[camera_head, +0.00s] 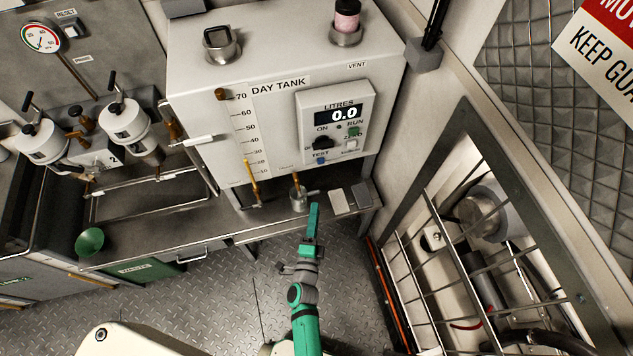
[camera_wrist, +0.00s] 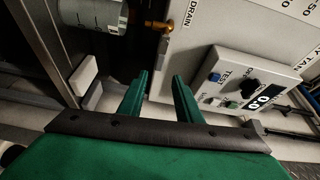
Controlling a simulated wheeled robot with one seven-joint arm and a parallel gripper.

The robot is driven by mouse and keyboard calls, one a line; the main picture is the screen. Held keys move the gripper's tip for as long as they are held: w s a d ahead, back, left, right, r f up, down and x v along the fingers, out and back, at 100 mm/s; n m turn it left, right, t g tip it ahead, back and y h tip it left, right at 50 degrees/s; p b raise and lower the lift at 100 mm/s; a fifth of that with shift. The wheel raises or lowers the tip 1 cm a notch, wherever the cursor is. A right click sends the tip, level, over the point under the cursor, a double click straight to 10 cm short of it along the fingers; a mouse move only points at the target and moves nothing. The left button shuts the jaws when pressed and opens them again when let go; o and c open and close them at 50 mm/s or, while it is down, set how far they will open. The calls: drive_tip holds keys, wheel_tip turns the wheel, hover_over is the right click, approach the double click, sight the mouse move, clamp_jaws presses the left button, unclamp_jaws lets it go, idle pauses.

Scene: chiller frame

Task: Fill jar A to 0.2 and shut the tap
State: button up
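The jar (camera_head: 298,200) is a small grey vessel on the ledge below the day tank, under a brass tap (camera_head: 296,181). In the wrist view the jar (camera_wrist: 95,17) shows at the top left with faint marks; I cannot read a letter or a fill level. The tap (camera_wrist: 150,21) shows beside it, near the word DRAIN; whether it is open or shut is unclear. My gripper (camera_head: 314,206) is green and stands in front of the ledge, just right of the jar in the head view. In the wrist view my gripper (camera_wrist: 160,76) has its fingers apart with nothing between them.
The day tank (camera_head: 200,110) carries a panel (camera_head: 335,115) whose litres display reads 0.0. A pale pad (camera_head: 338,201) and a darker pad (camera_head: 361,195) lie right of the jar. A barred guard (camera_head: 440,270) stands at right. A green funnel (camera_head: 89,241) is at left.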

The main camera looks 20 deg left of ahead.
sight(309, 194)
drive_tip(key=w+a, duration=0.3)
drive_tip(key=w, duration=0.8)
drive_tip(key=shift+w+a+f+m, duration=0.15)
drive_tip(key=shift+w+a+m, duration=0.05)
drive_tip(key=shift+w+m, duration=0.2)
clamp_jaws()
